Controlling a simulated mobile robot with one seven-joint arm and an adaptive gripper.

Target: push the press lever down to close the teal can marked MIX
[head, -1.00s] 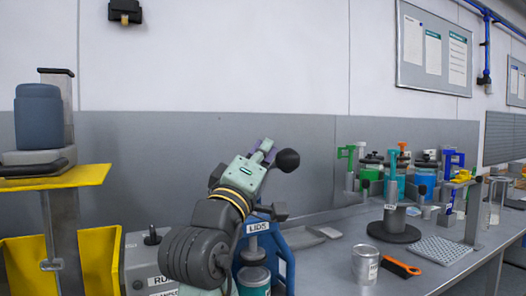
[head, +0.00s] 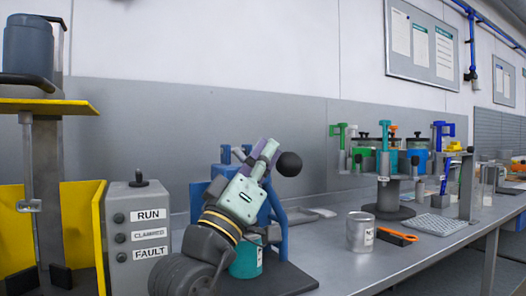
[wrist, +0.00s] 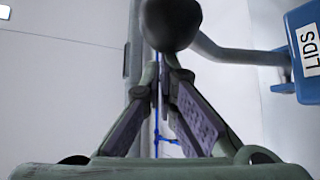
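The press is a blue frame (head: 277,212) on a dark base at centre. Its lever ends in a black ball knob (head: 289,164). The teal can (head: 245,266) stands in the press, partly hidden by my arm; its MIX mark cannot be read. My gripper (head: 268,152) is beside the knob, just left of it in the head view. In the wrist view the knob (wrist: 170,22) is just beyond and above the fingertips, not between them. The fingers are empty with a narrow gap between them. Contact with the knob cannot be told.
A grey control box (head: 140,240) labelled RUN, CLAMPED and FAULT and a yellow-walled machine (head: 90,225) stand at left. A metal can (head: 360,232), an orange-handled brush (head: 397,236) and a perforated mat (head: 430,224) lie on the bench at right. A round stand holds coloured clamps.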

